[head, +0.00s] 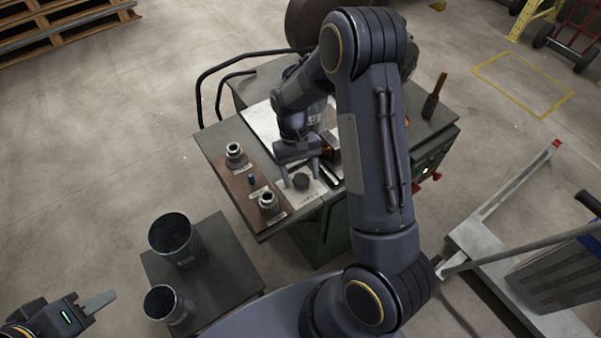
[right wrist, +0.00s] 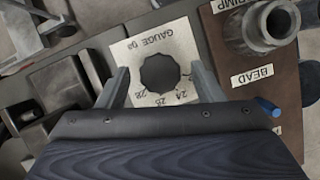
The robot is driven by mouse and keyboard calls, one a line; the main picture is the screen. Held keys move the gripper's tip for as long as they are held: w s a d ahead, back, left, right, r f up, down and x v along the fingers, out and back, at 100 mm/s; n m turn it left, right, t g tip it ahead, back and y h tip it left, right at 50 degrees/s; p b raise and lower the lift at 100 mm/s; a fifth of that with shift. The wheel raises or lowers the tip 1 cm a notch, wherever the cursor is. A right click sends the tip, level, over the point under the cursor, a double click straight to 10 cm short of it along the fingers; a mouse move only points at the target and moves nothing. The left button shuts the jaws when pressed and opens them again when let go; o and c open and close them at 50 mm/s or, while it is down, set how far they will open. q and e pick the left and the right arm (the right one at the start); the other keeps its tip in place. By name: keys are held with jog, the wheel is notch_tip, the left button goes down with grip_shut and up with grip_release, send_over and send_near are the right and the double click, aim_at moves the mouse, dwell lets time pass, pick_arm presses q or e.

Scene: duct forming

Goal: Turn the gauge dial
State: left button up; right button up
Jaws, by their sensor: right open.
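The gauge dial is a black scalloped knob (head: 301,182) on a pale plate near the front edge of the bench. My right gripper (head: 300,178) is over the plate. In the right wrist view its open fingers (right wrist: 160,70) stand on either side of the dial, with visible gaps to it. My left gripper (head: 98,301) is at the lower left, away from the bench; its finger opening is unclear.
Metal roller fittings stand on a brown board (head: 246,176), including one beside the BEAD label (right wrist: 253,75). A small blue peg (right wrist: 268,107) is near the right finger. Two dark cylinders (head: 175,240) stand on a lower table. An orange-tipped tool (head: 434,95) stands at the bench's right.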

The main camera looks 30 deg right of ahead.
jog(key=v, duration=0.7)
jog(key=shift+w+r, duration=0.2)
jog(key=shift+r, duration=0.15)
